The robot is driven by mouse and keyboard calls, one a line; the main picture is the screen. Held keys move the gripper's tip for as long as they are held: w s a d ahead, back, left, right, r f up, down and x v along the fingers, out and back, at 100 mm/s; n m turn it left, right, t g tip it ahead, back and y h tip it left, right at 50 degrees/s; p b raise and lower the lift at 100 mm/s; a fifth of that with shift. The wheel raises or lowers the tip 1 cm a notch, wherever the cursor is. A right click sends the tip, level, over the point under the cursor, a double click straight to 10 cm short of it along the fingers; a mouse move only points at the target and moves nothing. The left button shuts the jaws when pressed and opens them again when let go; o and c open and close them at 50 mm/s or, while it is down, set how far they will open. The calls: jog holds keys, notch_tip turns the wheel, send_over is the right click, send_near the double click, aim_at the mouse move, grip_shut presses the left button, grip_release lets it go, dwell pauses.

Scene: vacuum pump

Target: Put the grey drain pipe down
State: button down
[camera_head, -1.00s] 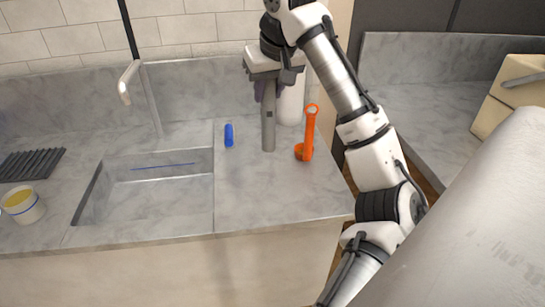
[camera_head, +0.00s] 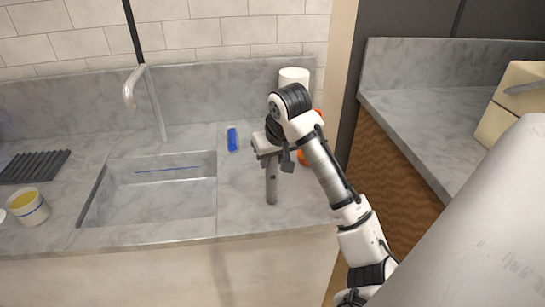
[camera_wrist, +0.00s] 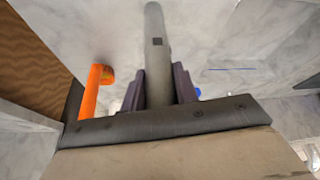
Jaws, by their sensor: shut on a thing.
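The grey drain pipe (camera_head: 271,186) hangs upright below my gripper (camera_head: 272,162) over the counter right of the sink, near its front edge. In the wrist view the pipe (camera_wrist: 157,55) runs between the two dark fingers of my gripper (camera_wrist: 160,85), which are shut on it. The pipe's lower end is close to the counter top (camera_head: 240,200); I cannot tell whether it touches. The upper end is hidden by the gripper.
An orange tool (camera_head: 304,158) stands behind my arm, mostly hidden; it also shows in the wrist view (camera_wrist: 95,88). A white cylinder (camera_head: 294,75) stands at the back. The sink (camera_head: 150,195) is left.

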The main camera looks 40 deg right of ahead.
jog(key=shift+f, duration=0.15)
jog(key=c, duration=1.1)
grip_release()
